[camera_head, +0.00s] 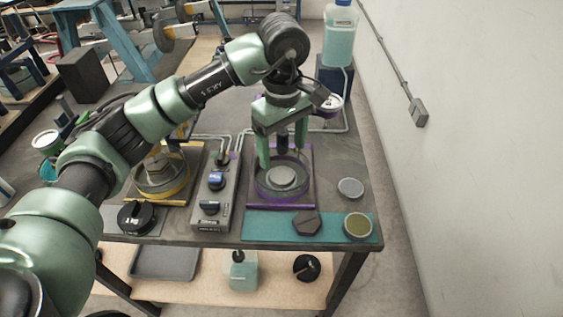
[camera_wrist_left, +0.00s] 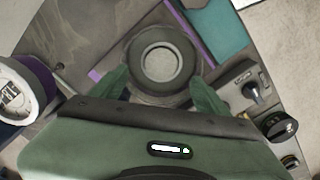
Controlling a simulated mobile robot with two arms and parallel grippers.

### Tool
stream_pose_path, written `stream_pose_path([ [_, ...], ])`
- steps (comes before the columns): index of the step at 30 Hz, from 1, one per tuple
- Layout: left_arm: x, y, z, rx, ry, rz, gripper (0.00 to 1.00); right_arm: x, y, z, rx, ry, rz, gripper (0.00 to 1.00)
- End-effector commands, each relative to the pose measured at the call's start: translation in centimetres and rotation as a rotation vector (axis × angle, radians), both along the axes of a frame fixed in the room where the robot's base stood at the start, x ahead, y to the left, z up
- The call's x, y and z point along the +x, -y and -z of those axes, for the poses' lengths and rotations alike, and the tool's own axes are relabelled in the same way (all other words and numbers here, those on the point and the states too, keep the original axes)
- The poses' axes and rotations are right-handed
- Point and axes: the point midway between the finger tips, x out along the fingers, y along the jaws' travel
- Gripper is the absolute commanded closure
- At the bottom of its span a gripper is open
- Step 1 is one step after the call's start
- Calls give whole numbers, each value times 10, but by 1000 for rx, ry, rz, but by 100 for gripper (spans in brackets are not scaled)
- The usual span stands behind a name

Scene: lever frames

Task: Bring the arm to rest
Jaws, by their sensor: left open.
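My left arm reaches in from the left across the table. My left gripper (camera_head: 283,155) points down, open, over the purple-edged square stand at the table's right half. In the head view a light round disc (camera_head: 283,177) sits inside a clear ring on that stand, just below the fingertips. In the left wrist view the same round piece, dark-rimmed with a pale centre (camera_wrist_left: 158,62), shows beyond and between the two green fingers. I see nothing held in the jaws. Whether the fingers touch the ring cannot be told. My right gripper is not in view.
A grey valve box (camera_head: 211,200) and a yellow-edged stand (camera_head: 159,177) stand to the left. A teal mat (camera_head: 265,228) with a dark hexagonal piece (camera_head: 307,223) lies in front. A bottle (camera_head: 340,35) stands behind. A wall (camera_head: 470,160) rises on the right.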

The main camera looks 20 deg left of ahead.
Motion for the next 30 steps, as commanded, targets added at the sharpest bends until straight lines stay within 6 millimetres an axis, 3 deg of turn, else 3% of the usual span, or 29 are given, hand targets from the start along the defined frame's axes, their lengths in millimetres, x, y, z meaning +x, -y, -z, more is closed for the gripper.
stream_pose_path([
  [18,1,1,-11,-2,3,0,24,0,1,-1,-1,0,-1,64],
  [30,1,1,-78,-1,4,0,24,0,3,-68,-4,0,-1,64],
])
